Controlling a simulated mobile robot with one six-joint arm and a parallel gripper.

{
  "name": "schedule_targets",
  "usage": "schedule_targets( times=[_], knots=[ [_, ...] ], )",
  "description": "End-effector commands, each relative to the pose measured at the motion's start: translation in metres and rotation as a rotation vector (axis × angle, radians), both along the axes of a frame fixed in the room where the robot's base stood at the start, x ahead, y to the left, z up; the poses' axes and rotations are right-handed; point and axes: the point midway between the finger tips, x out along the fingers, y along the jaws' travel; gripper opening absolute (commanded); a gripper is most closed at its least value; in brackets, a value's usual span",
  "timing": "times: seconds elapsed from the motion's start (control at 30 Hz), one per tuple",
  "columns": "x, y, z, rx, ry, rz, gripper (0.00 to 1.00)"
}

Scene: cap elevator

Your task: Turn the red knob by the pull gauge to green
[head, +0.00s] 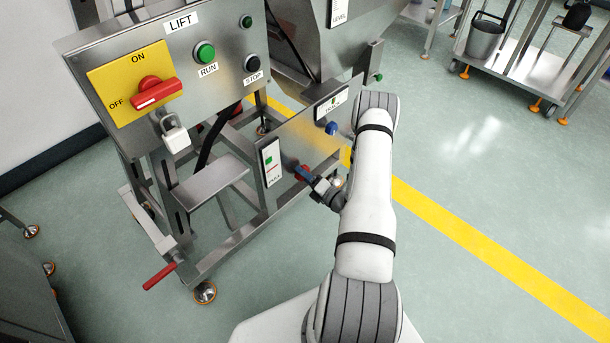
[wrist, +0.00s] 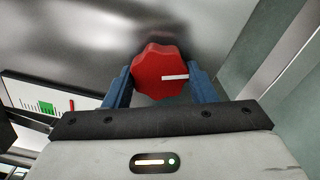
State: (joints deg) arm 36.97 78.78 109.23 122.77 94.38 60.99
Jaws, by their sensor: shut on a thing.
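The red knob (wrist: 158,72) sits on the steel panel between the two blue fingers of my gripper (wrist: 160,88) in the wrist view. The gripper is shut on the knob. The knob's white line points to the right in that view. The pull gauge (head: 270,161) is left of the knob in the head view. In the wrist view the gauge (wrist: 50,104) shows a green band and a red needle mark to the right of the green. In the head view the knob (head: 302,172) is mostly hidden by my gripper (head: 309,173).
A blue knob (head: 331,128) and another gauge (head: 333,103) are above right on the same panel. The lift box (head: 215,90) has a red switch (head: 154,92), a padlock (head: 174,134) and buttons. A steel step (head: 210,183) juts out left of the pull gauge.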

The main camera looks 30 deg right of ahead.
Motion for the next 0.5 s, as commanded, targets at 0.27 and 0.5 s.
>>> schedule_targets(
  times=[0.27,0.5],
  knots=[
    [-0.001,0.0008,0.0006,0.248,0.093,0.001,0.28],
    [-0.0009,0.0006,0.0013,0.463,0.171,0.0,0.28]
  ],
)
